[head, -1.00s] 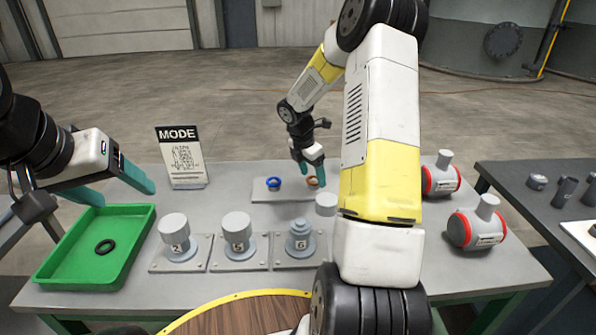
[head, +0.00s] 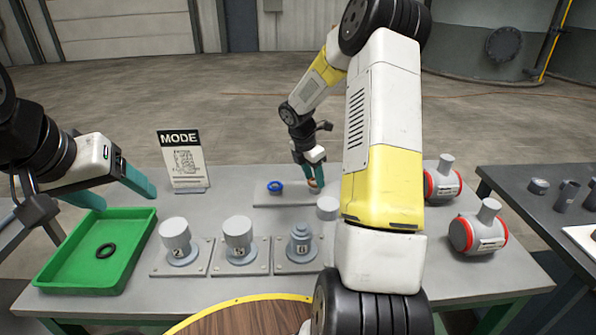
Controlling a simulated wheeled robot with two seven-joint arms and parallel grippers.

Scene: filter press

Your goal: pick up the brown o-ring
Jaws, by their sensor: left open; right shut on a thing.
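The brown o-ring (head: 313,183) is at the right end of a small grey plate (head: 285,199) at the back of the table. My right gripper (head: 314,179) points down at it, with its teal fingers shut on the ring. The fingers hide part of the ring, and I cannot tell whether it is clear of the plate. A blue o-ring (head: 276,187) lies on the same plate to the left. My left gripper (head: 122,195) is open and empty above the green tray.
The green tray (head: 60,277) holds a black o-ring (head: 106,250). Several numbered grey fittings (head: 238,240) stand along the table front. A MODE sign (head: 182,162) stands at the back left. Red-banded grey parts (head: 475,230) lie at the right.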

